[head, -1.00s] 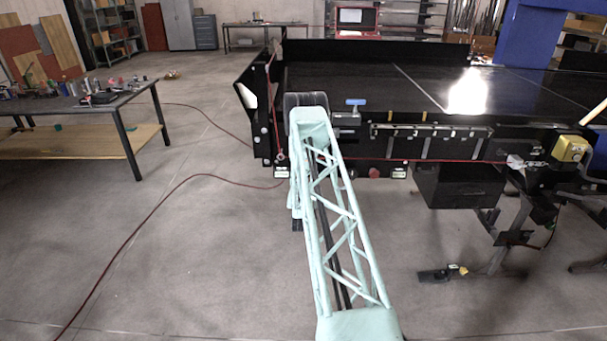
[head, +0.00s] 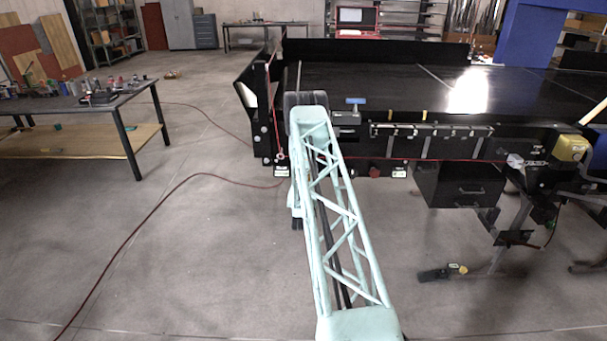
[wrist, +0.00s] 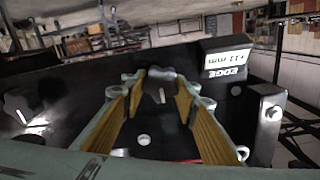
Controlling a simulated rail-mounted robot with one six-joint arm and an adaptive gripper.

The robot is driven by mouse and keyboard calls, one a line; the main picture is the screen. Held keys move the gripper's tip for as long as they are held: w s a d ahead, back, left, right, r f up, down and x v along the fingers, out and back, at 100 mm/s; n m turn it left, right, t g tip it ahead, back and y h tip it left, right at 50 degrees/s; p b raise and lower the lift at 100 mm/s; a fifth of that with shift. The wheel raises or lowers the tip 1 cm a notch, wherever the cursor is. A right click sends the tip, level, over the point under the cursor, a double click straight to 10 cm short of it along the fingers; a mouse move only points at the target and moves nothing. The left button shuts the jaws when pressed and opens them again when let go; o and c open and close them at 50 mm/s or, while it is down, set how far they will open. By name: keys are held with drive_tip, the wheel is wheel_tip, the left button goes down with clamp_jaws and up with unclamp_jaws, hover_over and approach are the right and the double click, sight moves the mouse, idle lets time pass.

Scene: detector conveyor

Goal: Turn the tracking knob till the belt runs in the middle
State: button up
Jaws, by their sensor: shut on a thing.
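In the wrist view, my gripper (wrist: 160,90) has its two yellow-brown finger pads closed on a dark lobed knob (wrist: 161,74) with a pale mark below it. In the head view, my own arm hides the knob and the fingers. The black belt (head: 390,88) lies on the conveyor, with thin pale lines across it and a bright reflection. A small display (wrist: 227,61) beside the knob appears upside down, reading EDGE and what looks like +11 mm.
A blue-handled part (head: 355,102) stands on the conveyor frame right of my arm. A red button (head: 374,171) sits below. A workbench (head: 85,98) stands left. A red cable (head: 150,215) crosses the open floor.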

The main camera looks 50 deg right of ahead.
drive_tip(key=shift+n+b, duration=0.5)
drive_tip(key=shift+b, duration=0.35)
drive_tip(key=n+b, duration=0.3)
drive_tip(key=b, duration=0.1)
drive_tip(key=shift+w+f+n+b, duration=0.1)
drive_tip(key=shift+n+b, duration=0.3)
drive_tip(key=n+b, duration=0.2)
drive_tip(key=b, duration=0.1)
drive_tip(key=n+b, duration=0.3)
drive_tip(key=shift+w+a+n, duration=0.15)
drive_tip(key=shift+n, duration=0.15)
drive_tip(key=n+b, duration=0.5)
drive_tip(key=shift+w+f+n+b, duration=0.1)
drive_tip(key=shift+f+n+b, duration=0.05)
drive_tip(key=shift+n+b, duration=2.15)
drive_tip(key=shift+n, duration=0.8)
drive_tip(key=o, duration=0.9)
